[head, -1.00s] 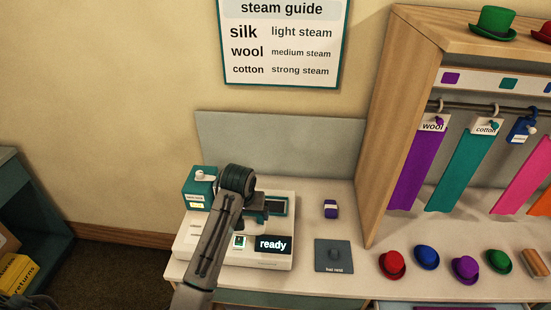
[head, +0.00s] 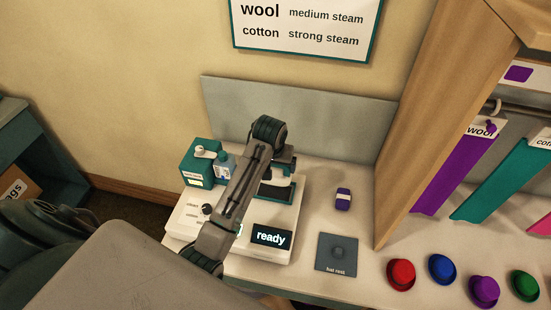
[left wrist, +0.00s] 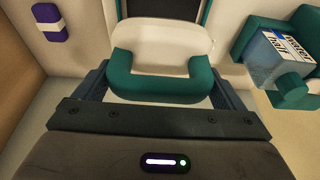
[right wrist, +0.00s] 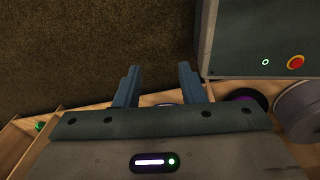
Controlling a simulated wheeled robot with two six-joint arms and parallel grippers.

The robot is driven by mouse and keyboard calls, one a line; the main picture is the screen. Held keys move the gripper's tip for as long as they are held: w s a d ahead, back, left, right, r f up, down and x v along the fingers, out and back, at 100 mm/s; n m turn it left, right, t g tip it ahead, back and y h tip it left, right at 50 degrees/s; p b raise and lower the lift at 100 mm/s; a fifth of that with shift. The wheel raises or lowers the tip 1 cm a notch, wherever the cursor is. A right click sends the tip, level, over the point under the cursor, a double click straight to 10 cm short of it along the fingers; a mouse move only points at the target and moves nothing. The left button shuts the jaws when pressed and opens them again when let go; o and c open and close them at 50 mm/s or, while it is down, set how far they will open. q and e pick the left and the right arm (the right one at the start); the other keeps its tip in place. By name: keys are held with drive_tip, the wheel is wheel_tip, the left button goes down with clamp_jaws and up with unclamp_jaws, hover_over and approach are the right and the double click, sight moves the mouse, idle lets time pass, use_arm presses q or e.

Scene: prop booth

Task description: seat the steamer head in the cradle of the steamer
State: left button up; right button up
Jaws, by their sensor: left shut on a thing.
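The steamer (head: 190,222) is a white base on the counter with a lit "ready" display (head: 271,237). Its cradle (head: 276,190), a dark panel with a teal rim, lies at the base's back right and tops the left wrist view (left wrist: 165,6). My left gripper (head: 283,165) is over the cradle. It is shut on the steamer head (left wrist: 160,85), white with a teal U-shaped part between the fingers. Whether the head touches the cradle I cannot tell; the gripper hides much of it in the head view. My right gripper (right wrist: 158,85) is open and empty.
A purple block (head: 343,199), a hat rest (head: 338,252) and several hats are to the right. A wooden rack (head: 430,120) rises there. A grey cabinet (right wrist: 240,40) is near my right gripper.

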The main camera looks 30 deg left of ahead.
sight(275, 170)
use_arm(q)
drive_tip(key=x, duration=0.3)
drive_tip(key=shift+s+d+f, duration=0.1)
drive_tip(key=shift+s+f, duration=0.1)
drive_tip(key=shift+s, duration=0.05)
drive_tip(key=shift+f, duration=0.55)
use_arm(e)
drive_tip(key=shift+w+a, duration=0.5)
drive_tip(key=shift+w, duration=0.2)
drive_tip(key=shift+w+d, duration=0.2)
drive_tip(key=shift+d, duration=0.2)
use_arm(q)
drive_tip(key=shift+f, duration=0.3)
drive_tip(key=shift+f, duration=0.4)
use_arm(e)
drive_tip(key=shift+a+f, duration=0.1)
drive_tip(key=shift+a, duration=0.15)
use_arm(q)
drive_tip(key=shift+f, duration=0.15)
drive_tip(key=shift+f, duration=0.6)
use_arm(e)
drive_tip(key=shift+d, duration=0.2)
